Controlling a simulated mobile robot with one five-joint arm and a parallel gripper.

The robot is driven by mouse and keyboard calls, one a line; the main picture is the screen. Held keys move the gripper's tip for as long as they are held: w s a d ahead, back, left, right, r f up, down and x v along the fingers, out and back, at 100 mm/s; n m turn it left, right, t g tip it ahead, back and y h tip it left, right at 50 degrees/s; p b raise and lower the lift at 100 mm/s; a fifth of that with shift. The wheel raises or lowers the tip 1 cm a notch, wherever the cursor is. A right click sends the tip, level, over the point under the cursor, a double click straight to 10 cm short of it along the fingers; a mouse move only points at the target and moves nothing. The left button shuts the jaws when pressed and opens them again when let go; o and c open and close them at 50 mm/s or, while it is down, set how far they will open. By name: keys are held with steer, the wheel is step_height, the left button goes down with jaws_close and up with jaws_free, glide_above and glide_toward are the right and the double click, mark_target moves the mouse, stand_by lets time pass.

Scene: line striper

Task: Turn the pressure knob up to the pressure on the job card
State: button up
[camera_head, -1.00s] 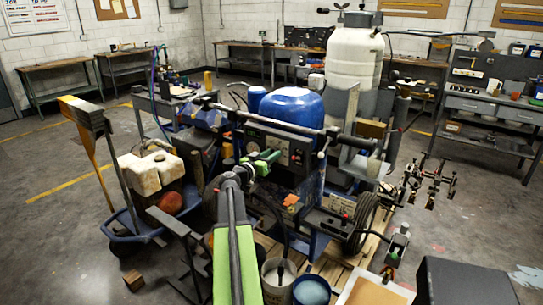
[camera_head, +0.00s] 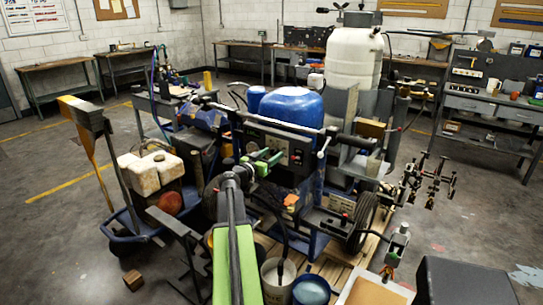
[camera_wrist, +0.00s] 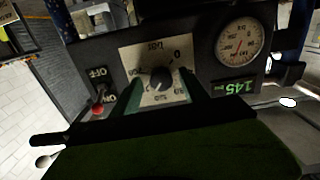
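The pressure knob (camera_wrist: 161,77) is dark and round on a pale dial plate (camera_wrist: 150,54) in the wrist view, which shows the panel roughly upside down. My gripper (camera_wrist: 160,92) has its two green fingers apart, one on either side of the knob, with gaps to it visible. Contact cannot be told. A round gauge (camera_wrist: 240,42) and a green display (camera_wrist: 235,88) seeming to read 145 are right of the knob. In the head view my gripper (camera_head: 264,162) is at the striper's control panel (camera_head: 297,154), hiding part of it. No job card can be made out.
The blue tank (camera_head: 291,107) and a handlebar (camera_head: 265,126) are close to the panel. Buckets (camera_head: 311,291) stand below my arm. Open floor lies at the left.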

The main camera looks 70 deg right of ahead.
steer(key=v, duration=1.7)
steer(key=shift+a, duration=0.25)
steer(key=shift+w, duration=0.15)
